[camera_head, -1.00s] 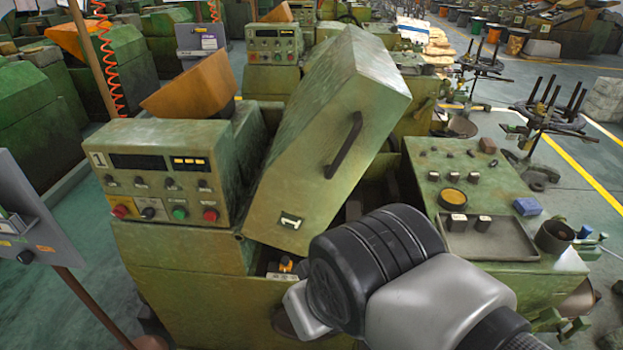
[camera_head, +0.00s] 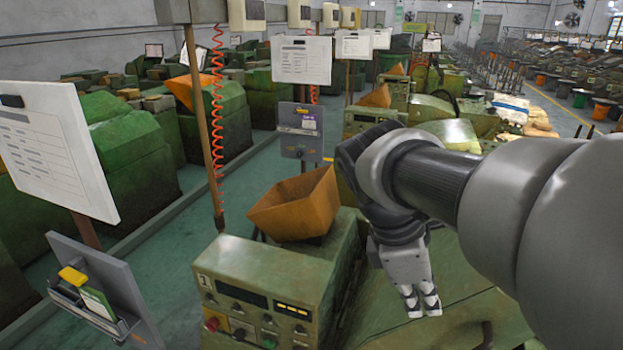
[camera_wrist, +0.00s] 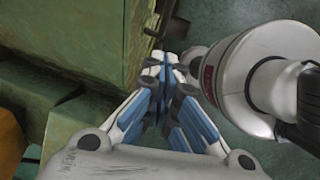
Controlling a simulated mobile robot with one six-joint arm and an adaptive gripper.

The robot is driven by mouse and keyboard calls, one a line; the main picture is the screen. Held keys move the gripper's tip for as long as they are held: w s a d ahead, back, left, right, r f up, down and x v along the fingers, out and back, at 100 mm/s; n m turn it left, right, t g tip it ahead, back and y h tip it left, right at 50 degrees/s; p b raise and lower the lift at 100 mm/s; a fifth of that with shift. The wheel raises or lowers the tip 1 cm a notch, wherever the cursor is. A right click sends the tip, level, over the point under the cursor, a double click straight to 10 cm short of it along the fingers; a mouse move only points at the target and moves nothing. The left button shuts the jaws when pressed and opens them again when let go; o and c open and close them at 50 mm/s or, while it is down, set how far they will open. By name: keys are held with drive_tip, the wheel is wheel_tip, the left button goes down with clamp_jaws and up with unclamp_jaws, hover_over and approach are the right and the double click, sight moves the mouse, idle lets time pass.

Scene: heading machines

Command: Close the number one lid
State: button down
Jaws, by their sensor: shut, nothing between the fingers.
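The number one machine's control panel (camera_head: 262,308) shows a "1" at its upper left. Its green lid (camera_head: 460,312) is partly in the head view at the bottom, with a dark handle (camera_head: 488,336) at the frame edge. The lid's lower part is cut off, so its present angle is hard to tell. My gripper (camera_head: 422,304) points down in front of the lid's surface in the picture. I cannot tell whether it touches. In the wrist view my gripper (camera_wrist: 165,65) is shut and empty, with a green machine surface (camera_wrist: 85,50) to its left.
An orange hopper (camera_head: 295,205) stands behind the control panel. A post with a red coiled cable (camera_head: 215,110) and a grey sign stand (camera_head: 105,290) are at left. Green floor (camera_head: 185,240) is free between the machine rows.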

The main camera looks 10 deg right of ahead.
drive_tip(key=s+d+f+b, duration=0.1)
drive_tip(key=s+d+f, duration=0.1)
drive_tip(key=d+f, duration=0.5)
drive_tip(key=x, duration=0.3)
drive_tip(key=shift+a+f, duration=0.25)
drive_tip(key=shift+a, duration=0.05)
drive_tip(key=shift+s, duration=0.1)
